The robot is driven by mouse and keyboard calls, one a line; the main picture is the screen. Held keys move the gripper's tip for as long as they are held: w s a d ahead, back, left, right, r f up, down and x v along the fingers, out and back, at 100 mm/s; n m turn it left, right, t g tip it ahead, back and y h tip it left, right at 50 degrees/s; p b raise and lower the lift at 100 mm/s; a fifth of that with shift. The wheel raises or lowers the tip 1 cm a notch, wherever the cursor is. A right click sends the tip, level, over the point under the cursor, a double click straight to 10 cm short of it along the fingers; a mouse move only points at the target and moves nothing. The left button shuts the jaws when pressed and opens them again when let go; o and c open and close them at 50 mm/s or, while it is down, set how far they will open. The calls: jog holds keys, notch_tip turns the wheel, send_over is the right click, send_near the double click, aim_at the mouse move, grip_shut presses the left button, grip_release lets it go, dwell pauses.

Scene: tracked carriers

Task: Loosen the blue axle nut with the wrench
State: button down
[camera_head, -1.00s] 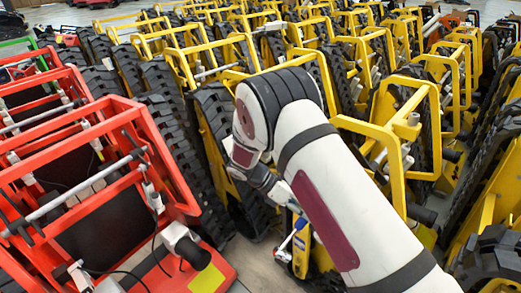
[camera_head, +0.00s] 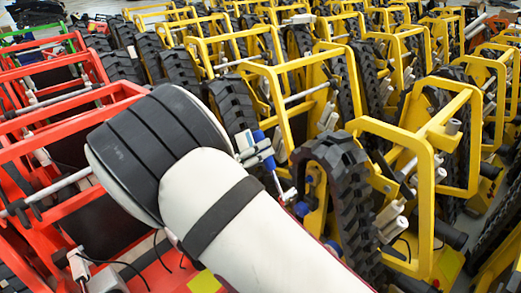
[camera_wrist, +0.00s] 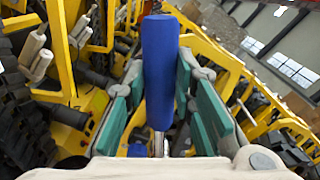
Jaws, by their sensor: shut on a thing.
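My gripper (camera_wrist: 160,100) is shut on the blue handle (camera_wrist: 160,70) of the wrench in the wrist view, with green finger pads on both sides of it. In the head view my gripper (camera_head: 254,149) shows just past my arm, and the wrench (camera_head: 265,152) points down to the right. Its thin shaft ends in a pale and red tip (camera_head: 288,194) close to a yellow carrier's track. A small blue part (camera_head: 302,209) shows just beyond the tip; I cannot tell whether it is the axle nut or whether they touch.
Yellow tracked carriers (camera_head: 415,150) stand in dense rows at the right and back. Red carriers (camera_head: 60,125) stand at the left. A black rubber track (camera_head: 345,195) rises just right of the wrench. My arm hides the floor in front.

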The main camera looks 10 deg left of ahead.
jog(key=shift+w+a+r, duration=0.2)
jog(key=shift+r, duration=0.15)
jog(key=s+d+m+p, duration=0.3)
jog(key=d+m+p, duration=0.1)
jog(key=d, duration=0.3)
jog(key=s+d+r+m+p, duration=0.1)
jog(key=s+d+m+p, duration=0.2)
jog(key=d+m, duration=0.4)
jog(key=shift+s+d+r+p, duration=0.25)
jog(key=shift+p, duration=0.4)
jog(key=shift+x, duration=1.6)
dwell(2.9)
dwell(0.6)
